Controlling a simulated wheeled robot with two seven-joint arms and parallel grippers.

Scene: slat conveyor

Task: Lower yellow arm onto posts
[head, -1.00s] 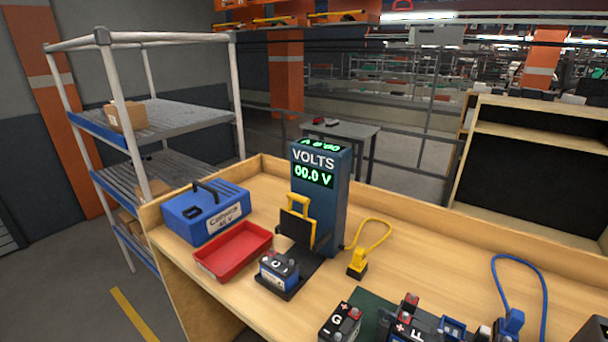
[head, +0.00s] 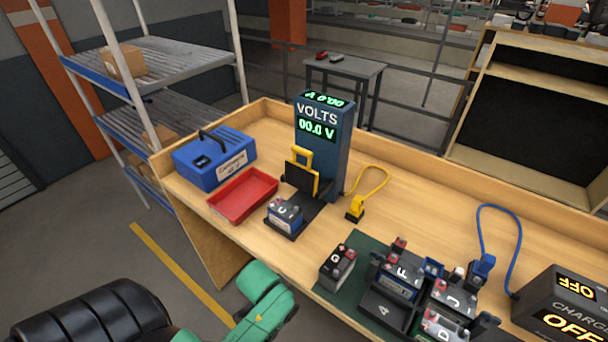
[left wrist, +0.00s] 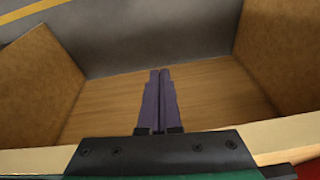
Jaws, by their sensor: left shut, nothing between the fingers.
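The blue tester (head: 325,140) stands on the bench and its display reads 00.0 V. Its yellow arm (head: 302,168) is raised, with a dark plate, above the tester's black base (head: 293,226). In the left wrist view my left gripper (left wrist: 160,72) is shut and empty, over the bench's front edge. My right gripper is not in view.
A red tray (head: 243,195) and a blue case (head: 214,158) lie left of the tester. A yellow plug (head: 355,207) on a cable stands to its right. Several batteries (head: 337,267) and a black charger (head: 565,305) are at the right.

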